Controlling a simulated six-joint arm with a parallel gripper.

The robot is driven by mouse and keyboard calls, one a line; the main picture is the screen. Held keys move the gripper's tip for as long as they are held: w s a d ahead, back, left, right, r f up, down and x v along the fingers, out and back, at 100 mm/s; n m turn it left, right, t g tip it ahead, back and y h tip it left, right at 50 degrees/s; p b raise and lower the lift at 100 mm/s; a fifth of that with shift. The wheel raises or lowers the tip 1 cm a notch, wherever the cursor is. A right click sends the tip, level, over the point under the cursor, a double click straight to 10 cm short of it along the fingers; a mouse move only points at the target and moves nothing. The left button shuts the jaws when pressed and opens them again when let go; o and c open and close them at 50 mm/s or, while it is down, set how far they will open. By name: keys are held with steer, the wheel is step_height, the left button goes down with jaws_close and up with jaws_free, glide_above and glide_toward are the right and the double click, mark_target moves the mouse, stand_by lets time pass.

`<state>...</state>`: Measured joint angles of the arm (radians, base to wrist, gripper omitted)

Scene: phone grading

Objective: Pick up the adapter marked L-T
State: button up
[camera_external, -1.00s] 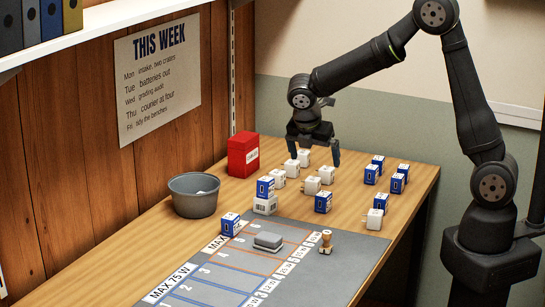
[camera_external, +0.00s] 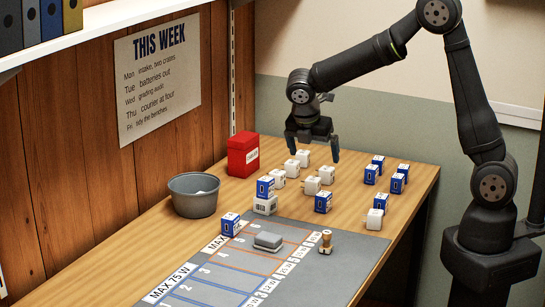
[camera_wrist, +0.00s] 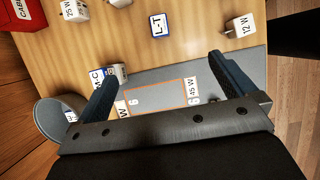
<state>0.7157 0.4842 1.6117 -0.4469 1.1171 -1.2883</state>
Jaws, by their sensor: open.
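The adapter marked L-T (camera_wrist: 160,25) is a blue and white block, standing on the wood at the top middle of the wrist view. In the external view it appears to be the blue-and-white adapter (camera_external: 323,203) near the back edge of the grey mat; its label is too small to read there. My gripper (camera_external: 312,150) is open and empty, raised above the back part of the bench. In the wrist view my gripper (camera_wrist: 164,70) shows its two fingers wide apart, with the L-T adapter beyond the fingertips and nothing between them.
A white 12 W adapter (camera_wrist: 240,27) stands right of L-T. A blue adapter (camera_external: 265,187) sits atop a white box (camera_external: 265,206). Several other adapters stand around. A grey bin (camera_external: 194,198) and red box (camera_external: 243,155) are at left. The mat (camera_external: 345,265) holds a wooden stamp (camera_external: 326,243).

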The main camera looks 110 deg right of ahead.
steer(key=c, duration=0.9)
glide_toward(325, 192)
steer(key=shift+m, duration=0.3)
steer(key=x, duration=0.5)
steer(key=shift+w+d+f, duration=0.1)
steer(key=shift+d+f, duration=0.05)
steer(key=shift+d, duration=0.3)
steer(key=shift+d+f, duration=0.15)
steer(key=shift+f, duration=0.4)
steer(key=f, duration=0.1)
steer(key=s+f, duration=0.1)
steer(key=f, duration=0.2)
steer(key=shift+s+d, duration=0.15)
steer(key=shift+s, duration=0.25)
steer(key=shift+s+d+f, duration=0.15)
steer(key=shift+f, duration=0.35)
